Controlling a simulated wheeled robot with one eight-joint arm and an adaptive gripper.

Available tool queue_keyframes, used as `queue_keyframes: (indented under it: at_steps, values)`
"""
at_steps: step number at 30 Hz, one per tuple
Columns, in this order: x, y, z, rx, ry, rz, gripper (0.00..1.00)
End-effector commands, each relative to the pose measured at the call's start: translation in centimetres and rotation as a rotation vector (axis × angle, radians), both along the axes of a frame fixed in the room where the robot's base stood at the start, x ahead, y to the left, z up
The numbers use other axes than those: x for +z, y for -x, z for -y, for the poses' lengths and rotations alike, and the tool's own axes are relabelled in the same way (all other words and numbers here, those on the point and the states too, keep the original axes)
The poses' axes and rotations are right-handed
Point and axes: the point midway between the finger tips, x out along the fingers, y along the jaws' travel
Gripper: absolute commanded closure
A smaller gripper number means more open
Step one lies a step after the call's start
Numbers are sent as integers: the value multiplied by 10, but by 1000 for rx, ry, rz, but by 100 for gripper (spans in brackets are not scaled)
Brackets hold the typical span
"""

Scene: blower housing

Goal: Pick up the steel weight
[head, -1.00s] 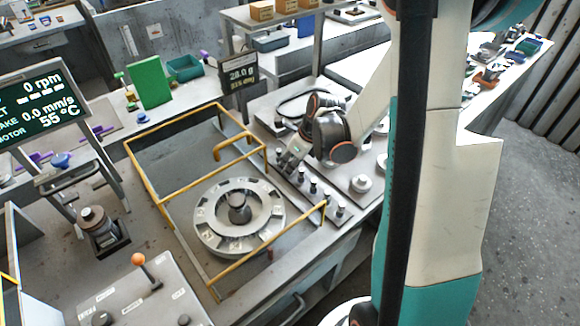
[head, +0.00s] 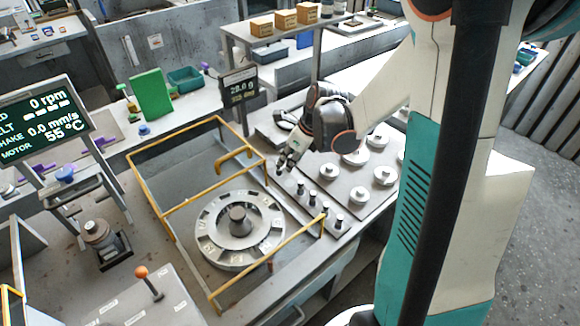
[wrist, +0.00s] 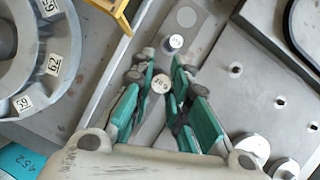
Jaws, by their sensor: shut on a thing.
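A small steel weight (wrist: 160,84) with a round pale top, marked with what looks like 20 g, sits between the green-padded fingers of my gripper (wrist: 160,72) in the wrist view. My gripper is shut on it. In the head view my gripper (head: 284,165) is at the far end of a row of small steel weights (head: 312,198) on a grey plate, and its fingers hide the held weight. Another small weight (wrist: 175,41) stands just past the fingertips in the wrist view. I cannot tell whether the held weight is clear of the plate.
The slotted, numbered rotor ring (head: 205,243) lies left of the weights, with a yellow guard frame (head: 172,205) around it. Larger round weights (head: 358,195) stand on the plate to the right. A display (head: 240,88) stands behind my gripper. A black belt loop (wrist: 300,45) lies nearby.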

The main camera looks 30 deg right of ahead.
Motion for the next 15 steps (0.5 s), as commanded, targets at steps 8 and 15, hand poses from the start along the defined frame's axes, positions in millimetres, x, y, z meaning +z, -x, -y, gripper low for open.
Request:
queue_keyframes:
  at_steps: [8,15]
  values:
    - [75,1,0,0,0,0,100]
    - [115,0,0,0,0,0,100]
